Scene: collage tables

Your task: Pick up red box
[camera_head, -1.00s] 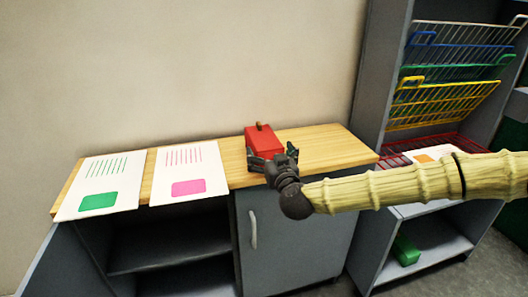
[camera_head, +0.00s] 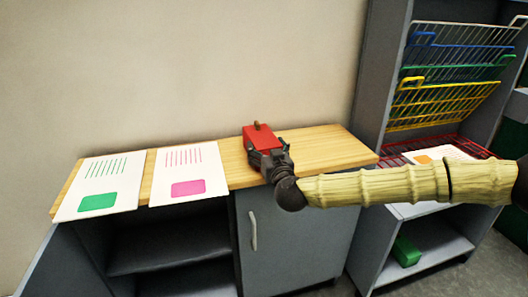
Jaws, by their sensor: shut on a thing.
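The red box (camera_head: 259,137) has a small brown knob on top and stands on the wooden top (camera_head: 325,148) of the grey cabinet, near the wall. My gripper (camera_head: 268,158) reaches in from the right and is shut on the near part of the red box. The fingers cover the box's near end. I cannot tell whether the box is clear of the surface.
Two white sheets lie to the left, one with a green patch (camera_head: 98,199) and one with a pink patch (camera_head: 187,188). At right stands a grey shelf with coloured wire racks (camera_head: 440,95). A green box (camera_head: 406,251) sits on a low shelf. The wooden top right of my gripper is clear.

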